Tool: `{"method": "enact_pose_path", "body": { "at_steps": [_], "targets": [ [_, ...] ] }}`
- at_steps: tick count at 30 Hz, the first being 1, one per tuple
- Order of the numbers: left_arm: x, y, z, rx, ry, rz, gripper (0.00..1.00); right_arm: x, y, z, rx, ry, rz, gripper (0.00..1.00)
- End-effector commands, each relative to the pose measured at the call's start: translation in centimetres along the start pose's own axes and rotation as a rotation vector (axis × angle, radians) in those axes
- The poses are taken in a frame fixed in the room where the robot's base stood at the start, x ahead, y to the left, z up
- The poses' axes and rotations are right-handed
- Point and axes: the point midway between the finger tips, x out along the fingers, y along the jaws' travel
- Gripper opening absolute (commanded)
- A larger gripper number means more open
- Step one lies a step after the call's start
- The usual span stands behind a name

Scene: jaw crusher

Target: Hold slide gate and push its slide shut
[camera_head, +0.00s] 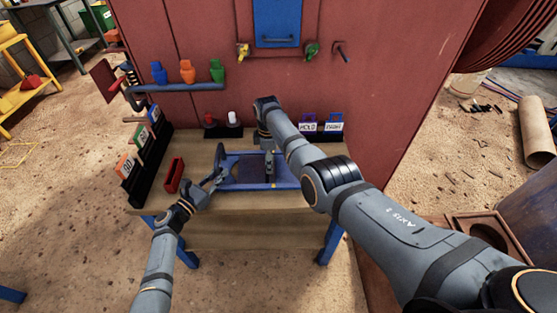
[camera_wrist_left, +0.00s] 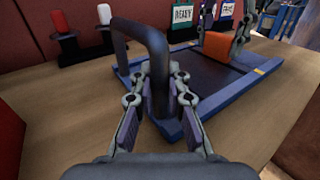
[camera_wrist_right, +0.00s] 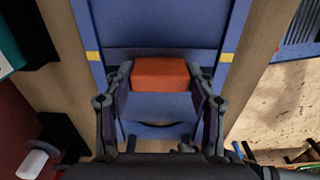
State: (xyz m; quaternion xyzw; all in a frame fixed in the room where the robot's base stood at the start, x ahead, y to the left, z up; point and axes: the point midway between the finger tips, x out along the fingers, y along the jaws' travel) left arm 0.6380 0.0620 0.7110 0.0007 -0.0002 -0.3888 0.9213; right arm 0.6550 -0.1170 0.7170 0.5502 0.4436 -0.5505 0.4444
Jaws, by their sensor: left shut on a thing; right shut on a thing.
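The slide gate, a flat blue frame (camera_head: 283,183) with yellow marks, lies on the wooden table. Its dark blue arched handle (camera_wrist_left: 157,50) stands up at the left end. My left gripper (camera_head: 213,182) has its fingers around this handle, and they close on it in the left wrist view (camera_wrist_left: 155,88). An orange block (camera_wrist_right: 160,74) sits on the slide inside the frame. My right gripper (camera_wrist_right: 160,88) is shut on it, with a finger at each side. A dark panel shows between handle and block in the left wrist view. My right wrist partly hides the gate in the head view.
A red holder (camera_head: 174,176) stands left of the gate. A black rack (camera_head: 145,165) with tags is at the table's left edge. Red and white pegs (camera_head: 232,118) and tags in a stand (camera_head: 320,130) are at the back. The table front (camera_head: 265,205) is clear.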

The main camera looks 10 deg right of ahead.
Motion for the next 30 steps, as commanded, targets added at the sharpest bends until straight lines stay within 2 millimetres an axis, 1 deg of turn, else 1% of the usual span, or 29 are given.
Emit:
{"method": "enact_pose_path", "body": {
  "at_steps": [1,7,8,12,13,23,26,29,30],
  "targets": [
    [0.1,-0.1,0.0,-0.003,-0.001,-0.002,0.00,-0.1,-0.1,-0.4,-0.003,0.006,0.001,0.00],
    [0.1,-0.2,0.0,-0.003,0.000,-0.002,0.00,-0.1,-0.1,-0.4,-0.005,0.006,0.000,0.00],
    [0.1,-0.2,0.0,-0.003,0.000,-0.002,0.00,-0.1,-0.1,-0.4,-0.005,0.006,0.000,0.59],
    [0.1,-0.2,0.0,-0.003,0.000,-0.002,0.00,-0.1,-0.1,-0.3,-0.004,0.005,0.000,0.78],
    [0.1,-0.2,0.0,-0.003,0.000,-0.002,0.00,-0.1,-0.1,-0.2,-0.004,0.004,-0.001,0.79],
    [0.1,-0.1,0.0,-0.003,-0.001,-0.002,0.00,-0.2,0.0,-0.1,-0.003,0.002,0.000,0.79],
    [0.1,-0.1,0.0,-0.003,-0.001,-0.002,0.00,-1.2,0.1,-0.2,-0.003,0.003,0.002,0.79],
    [0.1,-0.1,0.0,-0.003,-0.001,-0.002,0.00,-3.1,0.1,-0.2,-0.002,0.003,0.004,0.79],
    [0.1,-0.1,0.0,-0.003,-0.001,-0.002,0.00,-4.2,0.1,-0.2,-0.002,0.004,0.005,0.79]
  ]
}}
